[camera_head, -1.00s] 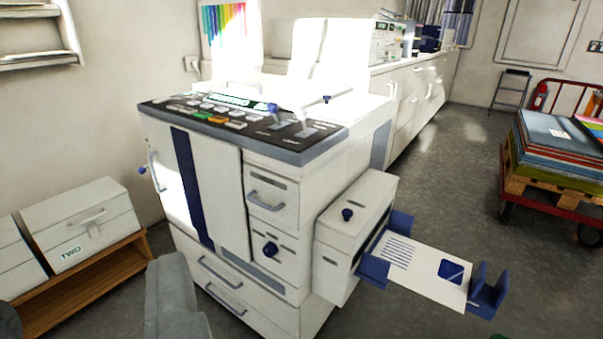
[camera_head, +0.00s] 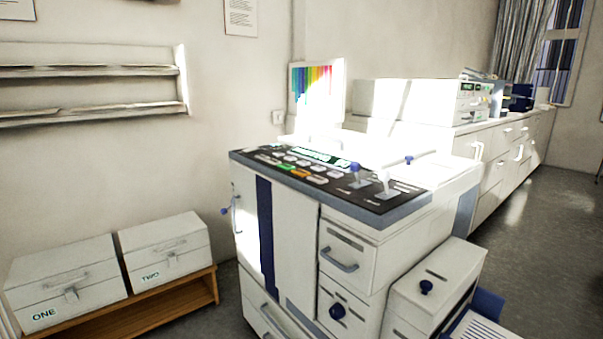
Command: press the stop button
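The control panel (camera_head: 330,178) is the dark sloping top of a large white and blue copier-like machine (camera_head: 295,240) in the middle of the view. It carries several pale buttons, a green button (camera_head: 287,167), an orange button (camera_head: 300,173), lit green displays and blue-knobbed levers (camera_head: 355,170). The labels are too small to read, so I cannot tell which button is stop. My gripper is not in view.
White boxes marked ONE (camera_head: 65,283) and TWO (camera_head: 163,249) sit on a low wooden bench (camera_head: 190,290) at left. A side unit (camera_head: 432,285) juts out at the machine's right. A long white counter (camera_head: 495,165) runs behind. Grey floor is open at right.

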